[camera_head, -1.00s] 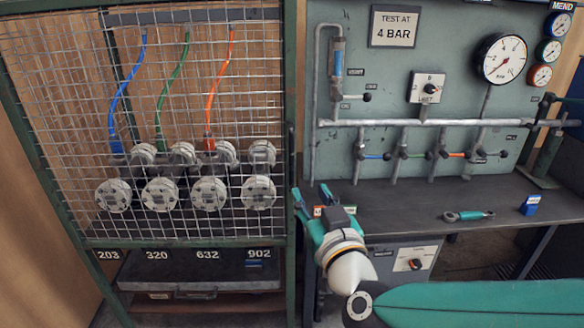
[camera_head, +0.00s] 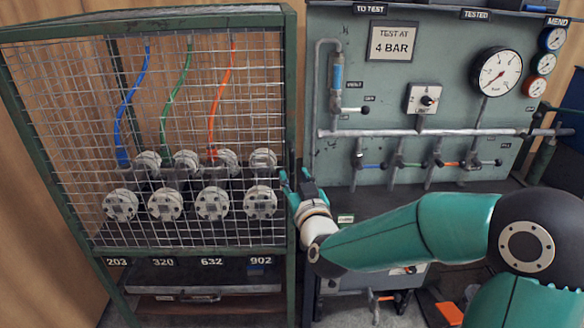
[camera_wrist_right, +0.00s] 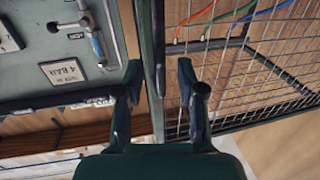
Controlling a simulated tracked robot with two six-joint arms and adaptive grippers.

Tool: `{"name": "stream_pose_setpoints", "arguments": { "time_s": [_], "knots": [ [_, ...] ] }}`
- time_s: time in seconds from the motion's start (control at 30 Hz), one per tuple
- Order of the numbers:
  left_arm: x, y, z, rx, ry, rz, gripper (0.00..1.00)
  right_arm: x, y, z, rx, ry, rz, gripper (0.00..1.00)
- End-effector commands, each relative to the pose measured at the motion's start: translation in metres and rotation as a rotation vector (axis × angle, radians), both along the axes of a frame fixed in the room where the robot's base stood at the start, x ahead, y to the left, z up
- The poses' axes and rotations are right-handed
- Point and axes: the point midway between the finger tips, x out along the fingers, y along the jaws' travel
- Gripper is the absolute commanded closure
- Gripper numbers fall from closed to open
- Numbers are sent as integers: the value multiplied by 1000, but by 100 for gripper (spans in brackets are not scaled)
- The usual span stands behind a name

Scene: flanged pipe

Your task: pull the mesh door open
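The mesh door (camera_head: 75,140) is a wire grid in a dark green frame on the cabinet at the left in the head view. It looks closed, with its right edge next to the cabinet's green post. My right gripper (camera_head: 297,178) is at this right edge, a little below mid-height. In the right wrist view the mesh (camera_wrist_right: 275,65) fills the right side. The gripper's two fingers (camera_wrist_right: 160,82) are spread, one each side of the green upright and a thin dark bar, apparently the door handle (camera_wrist_right: 159,78). Contact cannot be told. My left gripper is out of view.
Behind the mesh are several round flanges (camera_head: 212,203) and blue, green and orange hoses. Right of the cabinet stands a grey test panel (camera_head: 450,70) with pipes, valves and a gauge (camera_head: 497,73). My right arm crosses in front of the bench.

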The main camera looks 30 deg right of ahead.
Motion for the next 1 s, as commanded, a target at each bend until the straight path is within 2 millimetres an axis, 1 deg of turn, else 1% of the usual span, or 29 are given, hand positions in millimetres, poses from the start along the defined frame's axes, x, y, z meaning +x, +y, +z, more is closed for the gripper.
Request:
{"name": "stream_pose_setpoints", "arguments": {
  "time_s": [0.03, 0.1, 0.2, 0.37, 0.6, 0.83, 1.0],
  "knots": [
    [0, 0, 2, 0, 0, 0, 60, 8, -3, 0, -1, 1, -1, 61],
    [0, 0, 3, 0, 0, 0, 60, 17, -7, 1, -1, 0, -1, 61],
    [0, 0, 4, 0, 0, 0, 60, 25, -10, 0, 0, 1, -2, 61],
    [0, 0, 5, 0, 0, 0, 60, 31, -12, 0, -1, 1, -1, 61],
    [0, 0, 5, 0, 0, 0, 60, 31, -12, 0, -1, 0, -1, 61],
    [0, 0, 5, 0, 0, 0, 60, 31, -12, 0, -1, 0, -1, 100],
    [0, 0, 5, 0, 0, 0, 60, 31, -12, 0, -1, 0, -1, 100]
  ]
}}
